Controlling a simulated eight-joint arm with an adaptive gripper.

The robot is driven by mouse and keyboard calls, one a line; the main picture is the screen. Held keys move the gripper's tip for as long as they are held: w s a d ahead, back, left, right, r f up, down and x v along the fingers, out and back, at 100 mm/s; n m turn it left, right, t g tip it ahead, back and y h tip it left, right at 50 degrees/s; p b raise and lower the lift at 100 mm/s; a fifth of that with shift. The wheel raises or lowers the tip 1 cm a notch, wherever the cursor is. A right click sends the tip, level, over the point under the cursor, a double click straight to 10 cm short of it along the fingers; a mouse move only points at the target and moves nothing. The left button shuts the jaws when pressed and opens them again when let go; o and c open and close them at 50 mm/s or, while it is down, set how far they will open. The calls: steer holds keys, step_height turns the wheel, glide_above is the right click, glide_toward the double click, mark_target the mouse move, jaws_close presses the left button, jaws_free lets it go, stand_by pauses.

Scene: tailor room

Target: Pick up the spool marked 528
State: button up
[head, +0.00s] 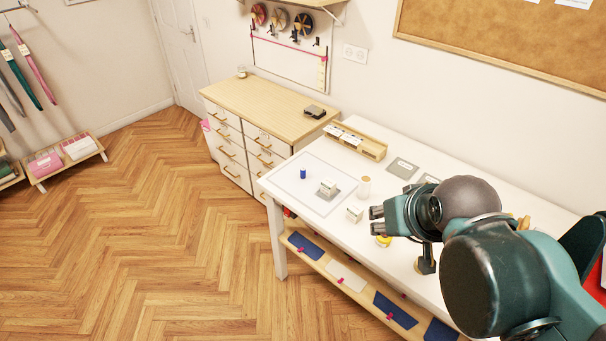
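Small spool-like pieces stand on the white table: a blue one (303,173) at the left and a pale cream one (364,186) further right. A yellow piece (383,241) is partly visible just below my gripper (376,220). No number can be read on any of them, so I cannot tell which is marked 528. My gripper points left above the table, apart from the blue and cream pieces. Its two fingers show, with nothing visible held between them. How far apart they are is unclear.
Two small pale boxes (354,214) (328,187) stand on the table, one on a grey square. A wooden tray (372,147) lies along the back edge, near grey cards (402,168). A drawer cabinet (268,108) adjoins the table. My arm hides the table's right part.

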steer(key=w+a+r+n+g, duration=0.2)
steer(key=w+r+n, duration=0.2)
steer(key=w, duration=1)
steer(key=n+g+b, duration=0.2)
steer(key=n+g, duration=0.3)
steer(key=n, duration=0.8)
glide_above(303, 169)
step_height(303, 169, down, 28)
steer(key=shift+w+a+f, duration=0.15)
steer(key=shift+w, duration=0.2)
steer(key=shift+f, duration=1.3)
steer(key=shift+s+f, duration=0.1)
steer(key=shift+f, duration=2.5)
